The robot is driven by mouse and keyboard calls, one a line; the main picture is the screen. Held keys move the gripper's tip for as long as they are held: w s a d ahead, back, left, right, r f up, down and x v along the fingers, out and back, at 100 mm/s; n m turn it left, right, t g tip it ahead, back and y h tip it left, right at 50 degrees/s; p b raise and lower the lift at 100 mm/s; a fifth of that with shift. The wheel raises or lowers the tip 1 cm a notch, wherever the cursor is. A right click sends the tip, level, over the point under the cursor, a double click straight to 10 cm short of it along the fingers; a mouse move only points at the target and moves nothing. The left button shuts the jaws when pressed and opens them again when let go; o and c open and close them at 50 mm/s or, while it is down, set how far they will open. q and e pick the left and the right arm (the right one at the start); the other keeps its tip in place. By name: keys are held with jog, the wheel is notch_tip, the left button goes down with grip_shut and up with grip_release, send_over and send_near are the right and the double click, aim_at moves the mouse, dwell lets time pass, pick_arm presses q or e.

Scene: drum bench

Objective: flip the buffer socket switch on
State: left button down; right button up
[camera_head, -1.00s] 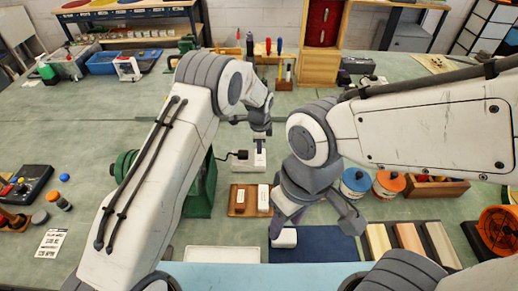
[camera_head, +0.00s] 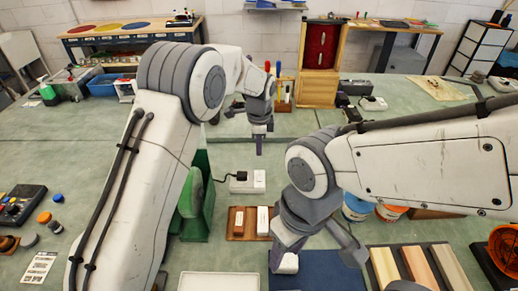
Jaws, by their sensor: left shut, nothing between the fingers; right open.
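The white socket block (camera_head: 248,181) lies on the green bench near the middle, with a black plug and cord at its left side. Its switch is too small to tell which way it is set. My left gripper (camera_head: 259,149) is shut and empty, pointing down above and beyond the socket block, apart from it in the picture. My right gripper (camera_head: 316,260) is open over the dark blue mat (camera_head: 325,275). A white block (camera_head: 287,263) shows beside its left finger; I cannot tell whether they touch.
A green machine (camera_head: 197,205) stands left of the socket, partly behind my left arm. A brown tray (camera_head: 237,236) with white and brown blocks lies in front of the socket. Paint tubs (camera_head: 357,207) and wood boards (camera_head: 412,264) are at the right. The bench beyond the socket is fairly clear.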

pick_arm(q)
jog(key=s+d+r+n, duration=0.15)
jog(key=s+r, duration=0.25)
jog(key=s, duration=0.4)
jog(key=s+r+n, duration=0.3)
jog(key=s+r, duration=0.2)
jog(key=s, duration=0.4)
jog(key=s+a+n, duration=0.3)
jog(key=s, duration=0.7)
jog(key=s+a+n+g+h, duration=0.1)
jog(key=s+a+n, duration=0.2)
jog(key=s, duration=0.7)
jog(key=shift+f, duration=0.15)
jog(key=shift+a, duration=0.1)
